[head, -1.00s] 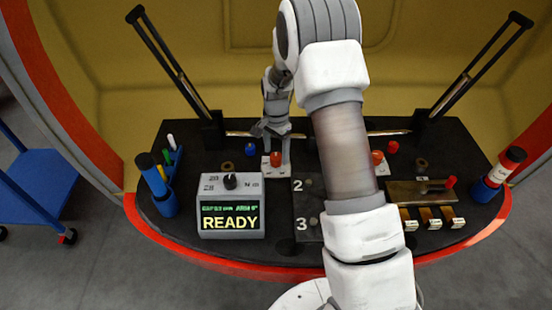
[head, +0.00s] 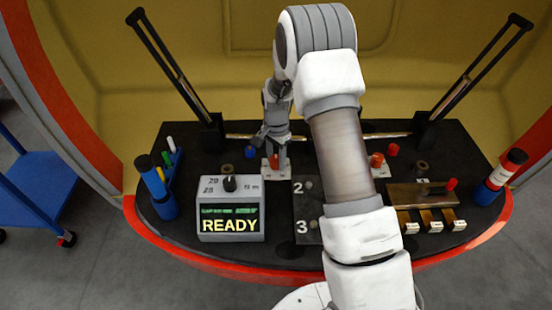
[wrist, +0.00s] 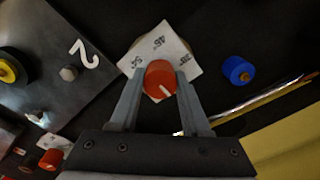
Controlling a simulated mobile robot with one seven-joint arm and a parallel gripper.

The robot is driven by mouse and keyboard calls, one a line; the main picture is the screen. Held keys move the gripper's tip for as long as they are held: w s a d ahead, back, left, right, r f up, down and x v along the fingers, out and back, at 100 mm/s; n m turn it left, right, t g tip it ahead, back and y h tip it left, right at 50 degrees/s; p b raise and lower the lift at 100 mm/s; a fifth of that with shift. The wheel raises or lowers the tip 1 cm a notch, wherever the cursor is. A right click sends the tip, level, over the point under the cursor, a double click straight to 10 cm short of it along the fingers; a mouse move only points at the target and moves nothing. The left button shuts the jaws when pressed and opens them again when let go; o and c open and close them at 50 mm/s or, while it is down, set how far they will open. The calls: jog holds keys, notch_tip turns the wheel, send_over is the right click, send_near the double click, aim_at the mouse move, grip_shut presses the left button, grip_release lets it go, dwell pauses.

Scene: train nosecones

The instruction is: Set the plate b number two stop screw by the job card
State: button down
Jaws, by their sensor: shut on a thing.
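My gripper (wrist: 162,80) is shut on a red knob (wrist: 160,79) with a white pointer line. In the head view my gripper (head: 274,150) is over the same red knob (head: 273,162), whose scale plate (head: 268,174) shows beneath. A dark plate marked 2 and 3 (head: 299,205) lies to the right, partly behind my arm. Its number two screw (head: 309,184) also shows in the wrist view (wrist: 69,73). I cannot make out a job card.
A grey box with a dial (head: 230,183) and a READY screen (head: 231,225) stands at front left. A blue knob (head: 250,152) is just left of my gripper. Another red knob (head: 376,160) is beyond my arm. Markers (head: 160,185) stand at far left, a brass fixture (head: 415,196) at right.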

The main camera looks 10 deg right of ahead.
aim_at(276, 159)
dwell(0.3)
jog(key=n, duration=0.3)
jog(key=shift+n, duration=0.4)
jog(key=n, duration=0.3)
jog(key=shift+n+p, duration=0.3)
jog(key=shift+n, duration=0.1)
jog(key=n, duration=0.6)
jog(key=shift+p, duration=0.35)
jog(key=shift+n, duration=0.4)
jog(key=shift+c, duration=1.8)
grip_release()
notch_tip(276, 159, up, 18)
jog(key=p, duration=0.3)
jog(key=shift+f, duration=0.25)
